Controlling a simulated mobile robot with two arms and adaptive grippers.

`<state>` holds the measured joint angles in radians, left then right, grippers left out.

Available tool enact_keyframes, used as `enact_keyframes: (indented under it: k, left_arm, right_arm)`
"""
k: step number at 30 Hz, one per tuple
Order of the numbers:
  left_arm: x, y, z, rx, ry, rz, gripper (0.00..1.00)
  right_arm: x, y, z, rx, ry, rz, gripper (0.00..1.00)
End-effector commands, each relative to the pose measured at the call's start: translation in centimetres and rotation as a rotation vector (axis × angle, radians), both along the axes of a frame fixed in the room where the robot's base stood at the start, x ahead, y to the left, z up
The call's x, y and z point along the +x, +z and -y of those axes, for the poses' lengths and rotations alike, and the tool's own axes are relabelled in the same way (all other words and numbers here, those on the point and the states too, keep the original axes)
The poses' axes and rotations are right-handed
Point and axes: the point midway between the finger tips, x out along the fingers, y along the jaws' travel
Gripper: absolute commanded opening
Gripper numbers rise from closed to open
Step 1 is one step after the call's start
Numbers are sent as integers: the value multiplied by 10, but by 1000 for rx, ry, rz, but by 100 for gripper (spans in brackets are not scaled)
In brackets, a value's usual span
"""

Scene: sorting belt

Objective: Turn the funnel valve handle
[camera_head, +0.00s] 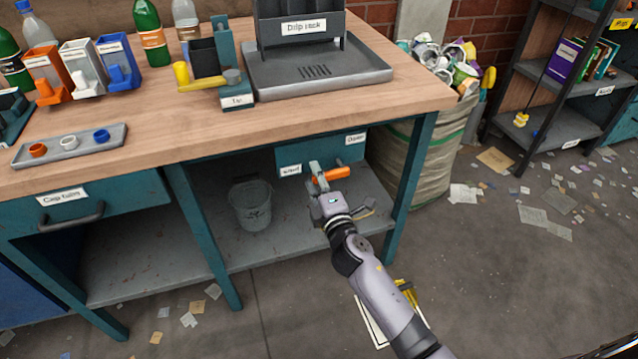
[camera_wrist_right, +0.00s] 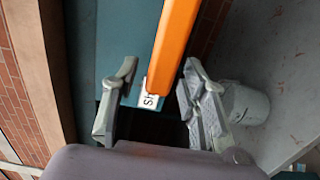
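The orange valve handle (camera_head: 331,174) sits on a teal box (camera_head: 350,148) under the bench, between two small white labels. In the right wrist view the orange handle (camera_wrist_right: 174,45) is a long bar whose near end lies between my fingers. My right gripper (camera_head: 318,178) is at the left end of the handle. In the wrist view its two fingers (camera_wrist_right: 160,75) are spread, one on each side of the bar, with gaps visible. A label (camera_wrist_right: 150,101) starting with "S" shows behind the bar. My left gripper is not in view.
The wooden bench top (camera_head: 300,118) overhangs the box. A grey bucket (camera_head: 250,205) stands on the lower shelf, left of my gripper. A teal bench leg (camera_head: 412,170) is to the right. A drip rack (camera_head: 315,65), bottles and small dispensers stand on top.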

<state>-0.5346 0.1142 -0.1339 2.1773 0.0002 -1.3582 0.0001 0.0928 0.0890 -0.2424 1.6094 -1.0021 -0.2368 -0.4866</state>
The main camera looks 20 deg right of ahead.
Motion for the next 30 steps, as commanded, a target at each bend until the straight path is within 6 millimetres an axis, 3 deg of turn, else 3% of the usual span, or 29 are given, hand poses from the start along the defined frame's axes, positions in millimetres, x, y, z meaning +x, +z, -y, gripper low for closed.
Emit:
enact_keyframes:
  k: [5,18,24,30]
  left_arm:
    - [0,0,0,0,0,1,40]
    - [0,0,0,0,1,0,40]
    - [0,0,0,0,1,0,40]
    - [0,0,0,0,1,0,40]
  right_arm:
    - [-17,-2,1,1,0,-2,40]
    - [-100,-2,4,0,-1,-4,40]
    - [-117,-1,4,0,-1,-2,40]
    - [-120,-1,4,-1,-1,-1,40]
